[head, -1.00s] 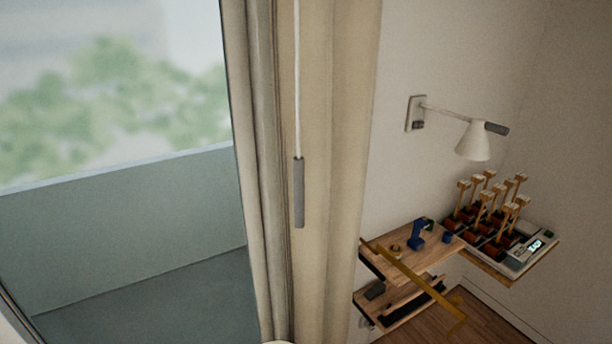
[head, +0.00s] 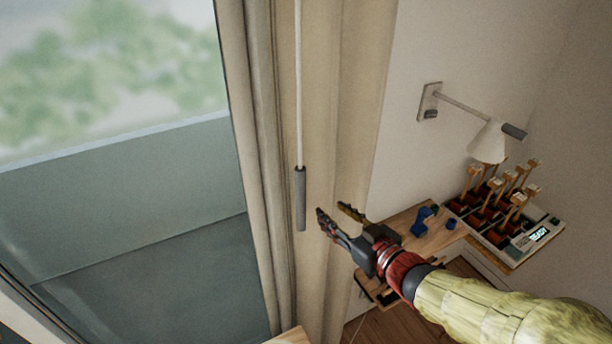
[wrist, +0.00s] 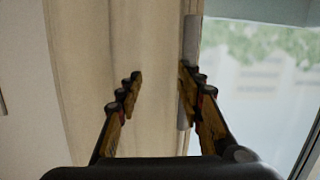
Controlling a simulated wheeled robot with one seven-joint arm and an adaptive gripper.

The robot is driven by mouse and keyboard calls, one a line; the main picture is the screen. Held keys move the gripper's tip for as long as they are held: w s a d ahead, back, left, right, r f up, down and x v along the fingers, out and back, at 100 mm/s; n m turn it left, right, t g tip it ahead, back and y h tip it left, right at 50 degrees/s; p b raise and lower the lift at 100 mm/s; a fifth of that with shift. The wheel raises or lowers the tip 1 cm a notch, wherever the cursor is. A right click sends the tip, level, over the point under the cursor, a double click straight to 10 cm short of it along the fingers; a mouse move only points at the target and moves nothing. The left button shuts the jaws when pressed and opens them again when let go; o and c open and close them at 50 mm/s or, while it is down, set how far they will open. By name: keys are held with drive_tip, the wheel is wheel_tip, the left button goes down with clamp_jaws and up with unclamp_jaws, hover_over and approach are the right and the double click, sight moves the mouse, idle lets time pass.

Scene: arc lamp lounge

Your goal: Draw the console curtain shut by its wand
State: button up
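The beige curtain (head: 345,120) hangs bunched at the right side of the window. Its wand hangs in front of it, a thin white rod ending in a grey handle (head: 300,198). My gripper (head: 331,211) is open and empty, just right of the handle's lower part in the head view. In the wrist view my gripper (wrist: 158,78) faces the curtain (wrist: 90,60) with its fingers apart. The grey handle (wrist: 190,40) shows there beyond the right finger, which hides its middle part. I cannot tell whether that finger touches it.
A wall lamp (head: 489,143) with a white shade is at the right. Below it, a wooden shelf (head: 405,222) holds small blue items, beside a device with a lit display (head: 540,235). The glass and balcony side (head: 120,200) at left is clear.

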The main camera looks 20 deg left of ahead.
sight(304, 189)
drive_tip(key=s+a+r+g+y, duration=0.1)
drive_tip(key=s+a+r+y, duration=0.2)
drive_tip(key=r, duration=0.3)
drive_tip(key=shift+n, duration=0.4)
drive_tip(key=x, duration=0.7)
drive_tip(key=shift+w+a+f+p, duration=0.15)
drive_tip(key=shift+w+p, duration=0.1)
drive_tip(key=shift+p, duration=0.15)
drive_tip(key=c, duration=0.3)
clamp_jaws()
